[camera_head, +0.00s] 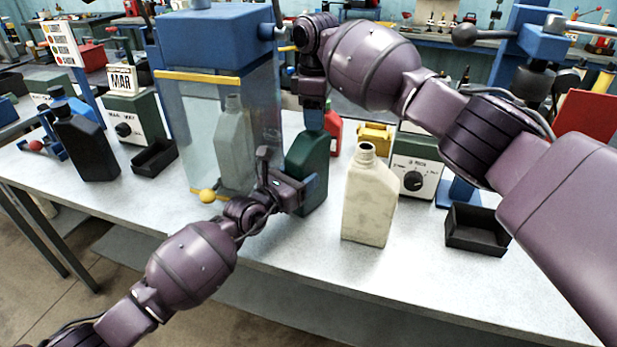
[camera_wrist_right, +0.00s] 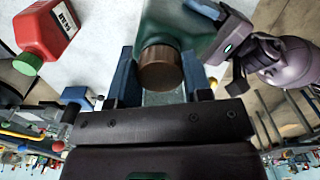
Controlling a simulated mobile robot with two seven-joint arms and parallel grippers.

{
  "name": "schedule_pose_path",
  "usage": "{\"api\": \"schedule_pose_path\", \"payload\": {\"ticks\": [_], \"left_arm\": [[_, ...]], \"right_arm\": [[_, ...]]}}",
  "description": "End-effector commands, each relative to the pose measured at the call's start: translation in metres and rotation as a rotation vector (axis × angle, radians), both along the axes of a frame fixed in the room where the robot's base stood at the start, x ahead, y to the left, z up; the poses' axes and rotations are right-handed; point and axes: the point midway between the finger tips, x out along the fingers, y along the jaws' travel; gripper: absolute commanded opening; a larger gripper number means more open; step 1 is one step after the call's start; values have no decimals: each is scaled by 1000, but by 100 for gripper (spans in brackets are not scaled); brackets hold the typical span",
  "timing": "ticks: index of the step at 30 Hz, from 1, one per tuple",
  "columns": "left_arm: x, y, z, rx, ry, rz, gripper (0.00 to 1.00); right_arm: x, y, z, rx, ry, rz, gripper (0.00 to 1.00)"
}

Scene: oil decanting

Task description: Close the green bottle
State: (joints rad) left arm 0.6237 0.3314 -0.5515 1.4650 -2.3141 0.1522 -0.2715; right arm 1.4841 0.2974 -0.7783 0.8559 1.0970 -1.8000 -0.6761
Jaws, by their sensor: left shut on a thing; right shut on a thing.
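The green bottle (camera_head: 307,166) stands upright near the front edge of the grey table. My left gripper (camera_head: 296,188) is shut on its body from the left side; it also shows in the right wrist view (camera_wrist_right: 226,38). My right gripper (camera_head: 314,116) points down directly over the bottle's top. In the right wrist view, the brown cap (camera_wrist_right: 160,68) sits between its blue fingers, which are shut on it. The cap lines up with the green bottle (camera_wrist_right: 176,24) and appears to meet its top. The neck is hidden, so I cannot tell how tightly the cap sits.
An open cream bottle (camera_head: 369,205) stands close on the right. A blue-topped glass cabinet (camera_head: 262,110) holding a grey-green bottle (camera_head: 234,145) is on the left. A red bottle (camera_wrist_right: 42,38) is behind. A black tray (camera_head: 476,232) lies at right; a black bottle (camera_head: 88,148) stands far left.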

Motion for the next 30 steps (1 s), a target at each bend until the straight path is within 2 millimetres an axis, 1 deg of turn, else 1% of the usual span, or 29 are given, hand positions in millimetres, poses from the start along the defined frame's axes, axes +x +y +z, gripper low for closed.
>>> {"api": "schedule_pose_path", "payload": {"ticks": [3,9,15,19,20,24,25,30], "left_arm": [[0,0,0,0,0,0,0],[0,0,0,0,0,0,0],[0,0,0,0,0,0,0],[0,0,0,0,0,0,0],[0,0,0,0,0,0,0],[0,0,0,0,0,0,0],[0,0,0,0,0,0,0],[0,0,0,0,0,0,0]], "right_arm": [[-1,1,-1,3,1,-181,16],[-1,2,-1,3,2,-489,16],[-1,1,-1,1,2,-761,16],[0,1,-1,1,0,-749,16],[0,1,-1,1,0,-749,46],[0,1,-1,1,0,-747,68],[0,1,-1,1,0,-747,70],[0,0,-1,1,0,-747,70]]}}
